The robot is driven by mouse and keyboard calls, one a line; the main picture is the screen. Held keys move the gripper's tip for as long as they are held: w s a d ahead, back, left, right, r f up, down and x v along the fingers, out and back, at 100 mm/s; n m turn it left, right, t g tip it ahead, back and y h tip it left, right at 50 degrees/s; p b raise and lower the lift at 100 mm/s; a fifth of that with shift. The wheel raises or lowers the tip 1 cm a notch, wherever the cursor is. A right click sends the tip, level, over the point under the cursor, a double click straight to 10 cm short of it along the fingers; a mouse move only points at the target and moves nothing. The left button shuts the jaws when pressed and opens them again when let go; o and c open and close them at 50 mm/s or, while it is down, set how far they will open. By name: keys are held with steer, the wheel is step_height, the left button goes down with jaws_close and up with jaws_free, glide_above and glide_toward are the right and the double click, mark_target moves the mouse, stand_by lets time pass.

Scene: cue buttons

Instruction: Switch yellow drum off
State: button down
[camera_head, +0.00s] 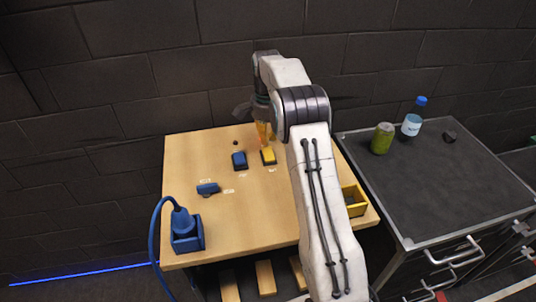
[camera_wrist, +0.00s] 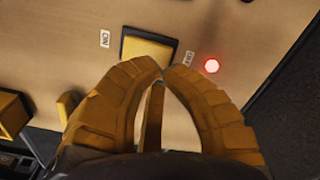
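The yellow drum (camera_head: 268,156) appears as a yellow block in a dark frame on the wooden table, right of a blue block. In the wrist view the yellow drum (camera_wrist: 146,49) lies just beyond my fingertips, with an "ON" label on its left and another label on its right, hard to read. A red light (camera_wrist: 211,66) glows past the right label. My gripper (camera_head: 263,141) points down close to the yellow drum. In the wrist view the orange fingertips of my gripper (camera_wrist: 161,73) meet. I cannot tell whether they touch the drum.
Blue block (camera_head: 239,160) and blue switch (camera_head: 207,188) sit on the table (camera_head: 235,230). A blue box (camera_head: 187,238) with a cable stands front left, a yellow bin (camera_head: 354,207) at right. A can (camera_head: 382,138) and bottle (camera_head: 411,124) stand on the dark cabinet.

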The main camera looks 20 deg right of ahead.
mark_target(267, 149)
steer(key=shift+f+b, duration=1.2)
steer(key=shift+f, duration=0.8)
stand_by(1.3)
steer(key=shift+r, duration=0.1)
steer(key=shift+r+p, duration=3.5)
